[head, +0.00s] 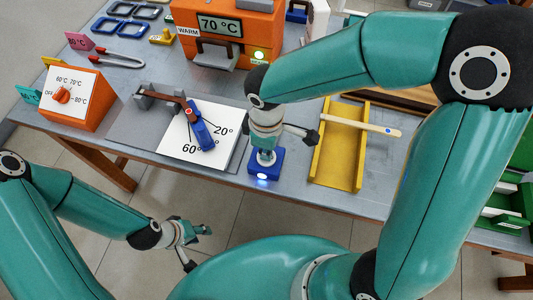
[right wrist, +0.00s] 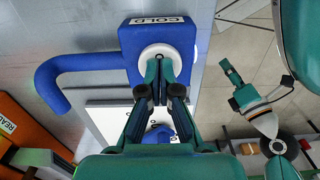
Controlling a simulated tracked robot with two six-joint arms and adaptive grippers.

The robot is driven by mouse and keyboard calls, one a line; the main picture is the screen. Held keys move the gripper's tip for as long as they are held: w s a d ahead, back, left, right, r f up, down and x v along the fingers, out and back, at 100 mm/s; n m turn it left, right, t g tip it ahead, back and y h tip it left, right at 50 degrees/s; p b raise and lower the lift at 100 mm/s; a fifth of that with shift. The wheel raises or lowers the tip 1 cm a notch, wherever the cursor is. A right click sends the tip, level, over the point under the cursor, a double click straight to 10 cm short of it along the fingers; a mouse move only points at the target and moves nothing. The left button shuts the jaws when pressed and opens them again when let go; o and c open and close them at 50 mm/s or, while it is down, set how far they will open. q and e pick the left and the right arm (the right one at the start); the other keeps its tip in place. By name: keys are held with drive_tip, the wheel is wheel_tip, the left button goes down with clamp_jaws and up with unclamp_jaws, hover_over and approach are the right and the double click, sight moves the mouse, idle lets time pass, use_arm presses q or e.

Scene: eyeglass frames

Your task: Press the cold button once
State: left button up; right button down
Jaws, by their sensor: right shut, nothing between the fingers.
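The cold button is a round white cap (right wrist: 146,60) on a blue box (right wrist: 188,38) labelled COLD, seen in the right wrist view. In the head view the blue box (head: 280,163) stands near the table's front edge, with a bright light on its front. My right gripper (head: 266,157) points down at the box, shut and empty. Its fingertips (right wrist: 160,62) overlap the cap in the right wrist view and hide part of it; they appear to meet it, but contact is hard to confirm. My left gripper (head: 197,245) is open and empty, off the table's front edge.
A white dial card (head: 180,145) with a blue pointer lies left of the blue box. A yellow tray (head: 340,170) with a pale stick is to its right. An orange unit (head: 262,30) reading 70 °C stands behind, and an orange knob box (head: 88,110) is far left.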

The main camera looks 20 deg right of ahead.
use_arm(q)
drive_tip(key=shift+r+p, duration=2.15)
drive_tip(key=shift+r, duration=0.1)
use_arm(e)
drive_tip(key=shift+r, duration=2.75)
